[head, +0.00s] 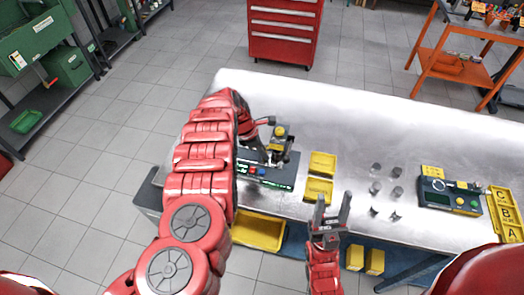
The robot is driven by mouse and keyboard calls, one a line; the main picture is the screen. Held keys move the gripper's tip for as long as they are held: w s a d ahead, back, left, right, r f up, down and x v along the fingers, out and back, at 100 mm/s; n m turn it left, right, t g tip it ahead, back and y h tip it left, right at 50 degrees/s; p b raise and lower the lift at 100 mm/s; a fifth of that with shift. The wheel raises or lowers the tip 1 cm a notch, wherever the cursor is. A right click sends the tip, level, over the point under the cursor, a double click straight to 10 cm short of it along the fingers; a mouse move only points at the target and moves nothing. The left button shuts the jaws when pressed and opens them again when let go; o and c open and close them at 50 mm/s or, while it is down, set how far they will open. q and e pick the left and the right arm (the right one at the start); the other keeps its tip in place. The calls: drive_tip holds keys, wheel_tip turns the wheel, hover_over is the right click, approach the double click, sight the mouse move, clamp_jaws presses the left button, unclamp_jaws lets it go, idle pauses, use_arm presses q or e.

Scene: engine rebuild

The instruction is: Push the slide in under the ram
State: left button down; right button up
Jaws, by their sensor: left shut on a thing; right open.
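A small press (290,158) with a yellow-topped head (279,131) stands on the metal bench, on a dark base (272,180) with coloured buttons and green lights. My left arm reaches over from the left and covers the press's left side. My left gripper (269,157) is low at the press, below the yellow head, shut on what appears to be the slide. The slide and the ram's lower end are mostly hidden and too small to make out. My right gripper (331,212) is open and empty, pointing up the picture at the bench's front edge.
Right of the press are yellow trays (319,189), several small metal parts (376,190) and a dark device with a dial (449,195). A yellow rack (506,215) lies at far right. A yellow bin (258,231) hangs below the front edge. The bench's back (330,115) is clear.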

use_arm(q)
drive_tip(key=c, duration=1.1)
unclamp_jaws()
drive_tip(key=shift+d+r, duration=0.1)
drive_tip(key=shift+d, duration=0.1)
drive_tip(key=o, duration=0.3)
drive_tip(key=shift+d, duration=0.1)
drive_tip(key=shift+a+r, duration=0.3)
drive_tip(key=b+v, duration=0.1)
drive_tip(key=v, duration=0.3)
drive_tip(key=shift+r, duration=0.25)
drive_tip(key=shift+v, duration=6.05)
